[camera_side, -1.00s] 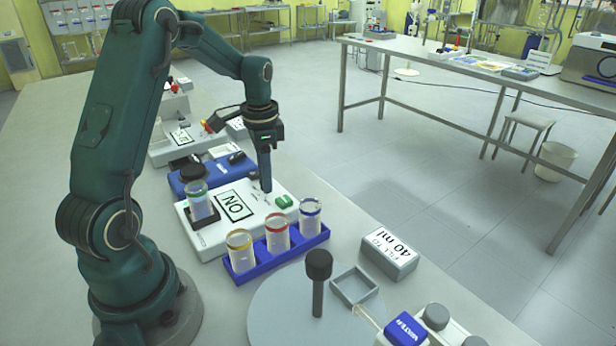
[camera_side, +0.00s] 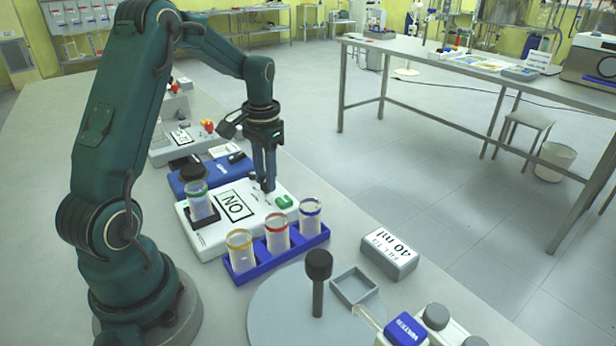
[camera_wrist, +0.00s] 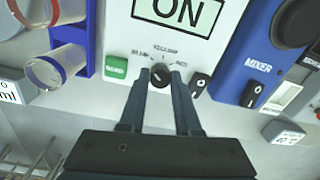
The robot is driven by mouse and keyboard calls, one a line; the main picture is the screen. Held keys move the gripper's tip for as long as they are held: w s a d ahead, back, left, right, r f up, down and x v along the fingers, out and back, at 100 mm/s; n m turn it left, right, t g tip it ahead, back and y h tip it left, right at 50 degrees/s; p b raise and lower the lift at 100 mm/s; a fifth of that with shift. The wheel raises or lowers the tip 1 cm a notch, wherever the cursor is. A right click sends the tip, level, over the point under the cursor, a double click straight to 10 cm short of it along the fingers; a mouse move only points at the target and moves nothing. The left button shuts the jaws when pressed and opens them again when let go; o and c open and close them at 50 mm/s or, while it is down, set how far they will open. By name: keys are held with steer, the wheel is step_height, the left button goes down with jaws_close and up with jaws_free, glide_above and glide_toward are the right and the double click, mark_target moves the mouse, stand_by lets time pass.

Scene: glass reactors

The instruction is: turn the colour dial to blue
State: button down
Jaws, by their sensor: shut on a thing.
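The colour dial (camera_wrist: 159,77) is a small dark round knob on the white unit (camera_wrist: 160,57). Small printed labels arc above it in the wrist view, too blurred to read with certainty. My gripper (camera_wrist: 160,80) is shut on the dial, with one finger on each side of it. In the side view my gripper (camera_side: 267,187) points straight down at the front right of the white unit (camera_side: 210,236), and its fingers hide the dial. The display (camera_side: 235,206) on the unit reads ON. I cannot tell which colour the dial points to.
A green button (camera_wrist: 116,67) and a black rocker switch (camera_wrist: 198,83) sit close on either side of the dial. A blue rack (camera_side: 243,269) with three ringed vials stands in front of the unit. The blue mixer (camera_side: 184,188) is behind it.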

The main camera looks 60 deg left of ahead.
steer(key=c, duration=0.6)
jaws_free()
steer(key=shift+r, duration=0.1)
steer(key=shift+d+r, duration=0.1)
steer(key=shift+r, duration=2.4)
